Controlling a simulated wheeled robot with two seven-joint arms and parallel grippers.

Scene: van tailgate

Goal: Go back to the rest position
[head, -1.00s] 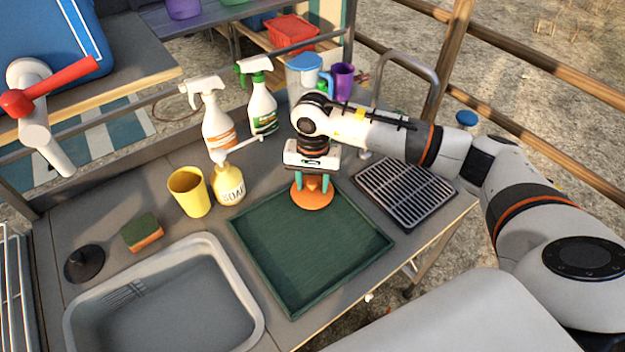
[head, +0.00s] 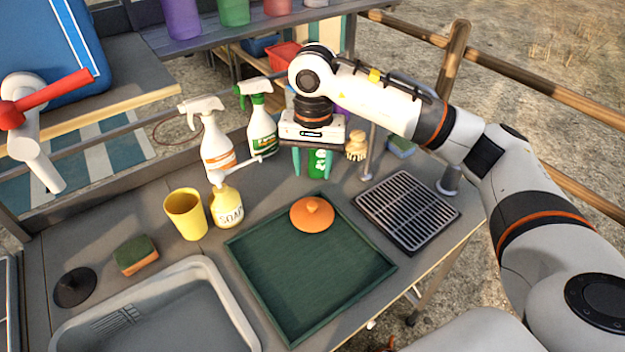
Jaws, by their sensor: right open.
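My right gripper (head: 311,172) is in the head view, above the back of the counter, pointing down with its two teal fingers apart and empty. An orange lid with a knob (head: 312,213) lies on the far part of the green tray (head: 300,320). The gripper is above and behind the lid, apart from it. A green container (head: 320,163) shows between and behind the fingers; I cannot tell how far behind. My right arm reaches in from the right. My left gripper is not in view.
Left of the tray stand a yellow cup (head: 186,214), a soap bottle (head: 226,206) and two spray bottles (head: 212,150) (head: 262,128). A sponge (head: 135,255) and a dark plug (head: 75,288) lie by the sink (head: 215,290).

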